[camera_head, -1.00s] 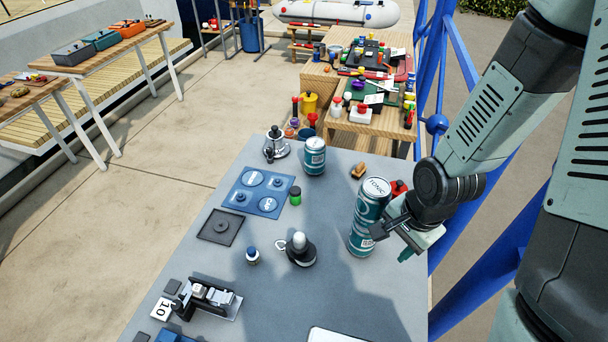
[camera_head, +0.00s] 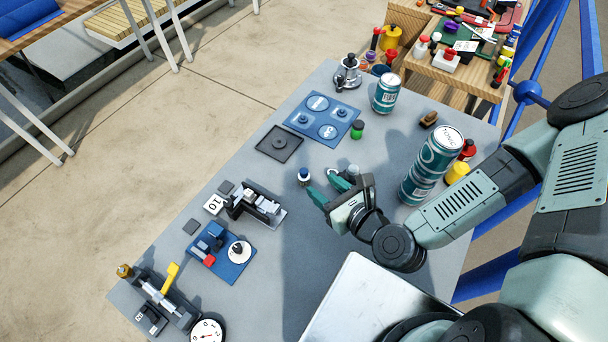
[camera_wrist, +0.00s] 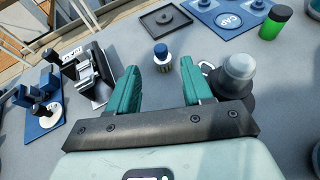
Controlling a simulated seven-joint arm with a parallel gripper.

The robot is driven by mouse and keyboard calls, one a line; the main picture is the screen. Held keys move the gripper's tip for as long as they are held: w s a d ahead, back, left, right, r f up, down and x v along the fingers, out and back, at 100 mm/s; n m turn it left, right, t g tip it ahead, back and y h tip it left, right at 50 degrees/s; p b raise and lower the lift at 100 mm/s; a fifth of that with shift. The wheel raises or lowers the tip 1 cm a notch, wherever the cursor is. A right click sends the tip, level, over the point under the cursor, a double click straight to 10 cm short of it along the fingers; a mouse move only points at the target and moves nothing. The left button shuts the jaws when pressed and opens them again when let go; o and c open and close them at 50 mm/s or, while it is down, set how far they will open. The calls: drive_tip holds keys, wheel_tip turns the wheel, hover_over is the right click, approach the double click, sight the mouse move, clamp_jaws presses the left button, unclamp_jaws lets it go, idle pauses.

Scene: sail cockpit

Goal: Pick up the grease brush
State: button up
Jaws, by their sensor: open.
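A small upright piece (camera_head: 304,175) with a dark blue top and a paler metallic lower part stands on the grey table. It may be the grease brush, but I cannot tell for sure. In the wrist view the piece (camera_wrist: 162,56) stands just beyond the gap between my fingers. My gripper (camera_head: 323,185) is open and empty, its green fingers pointing toward the piece; they also show in the wrist view (camera_wrist: 159,78). A grey-domed black fitting (camera_wrist: 238,72) stands right beside the right finger and is partly hidden by my gripper in the head view.
A tall teal can (camera_head: 430,168) and yellow and red bottles stand to the right. A shorter can (camera_head: 386,94), green jar (camera_head: 357,129) and blue panel (camera_head: 324,117) lie farther back. A black clamp-like device (camera_head: 255,204) is at left. Bare table lies between.

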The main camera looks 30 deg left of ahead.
sight(306, 174)
drive_tip(key=x, duration=0.9)
drive_tip(key=shift+a+f, duration=0.15)
drive_tip(key=shift+f, duration=0.15)
clamp_jaws()
